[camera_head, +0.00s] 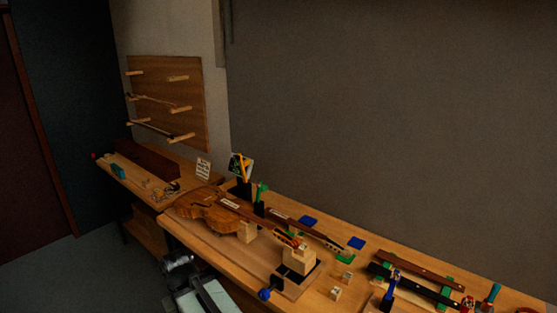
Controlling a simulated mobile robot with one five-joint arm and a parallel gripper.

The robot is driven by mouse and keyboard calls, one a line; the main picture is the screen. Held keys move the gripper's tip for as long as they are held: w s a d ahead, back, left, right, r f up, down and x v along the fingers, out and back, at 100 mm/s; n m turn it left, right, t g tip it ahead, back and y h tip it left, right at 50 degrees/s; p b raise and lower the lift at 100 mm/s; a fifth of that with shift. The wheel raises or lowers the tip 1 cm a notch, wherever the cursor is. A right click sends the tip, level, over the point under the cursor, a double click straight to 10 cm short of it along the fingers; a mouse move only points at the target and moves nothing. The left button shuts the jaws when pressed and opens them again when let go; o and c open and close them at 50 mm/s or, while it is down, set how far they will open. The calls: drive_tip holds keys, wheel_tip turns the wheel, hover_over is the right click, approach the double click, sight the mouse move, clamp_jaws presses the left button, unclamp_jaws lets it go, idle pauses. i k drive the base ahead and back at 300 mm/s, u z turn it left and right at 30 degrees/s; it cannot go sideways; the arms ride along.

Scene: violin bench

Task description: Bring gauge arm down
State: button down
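A dark dial-like plate with a yellow arm (242,169) stands upright at the back edge of the bench, behind the violin. The yellow arm looks raised and steeply tilted; it may be the gauge arm, but it is too small to be sure. The violin (208,210) lies on the bench with its neck pointing right. My arm shows at the bottom left, in front of the bench, and its dark end (180,265) is low and well apart from the yellow arm. I cannot make out its fingers or anything held.
Wooden blocks (298,261) stand near the violin's scroll. A blue knob (264,294) sticks out at the bench's front edge. Small cubes, dark bars and coloured-handled tools crowd the right side. A peg board (168,100) hangs at the back left.

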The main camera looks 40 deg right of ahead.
sight(245, 164)
drive_tip(key=z, duration=0.15)
drive_tip(key=i, duration=1)
drive_tip(key=u, duration=0.1)
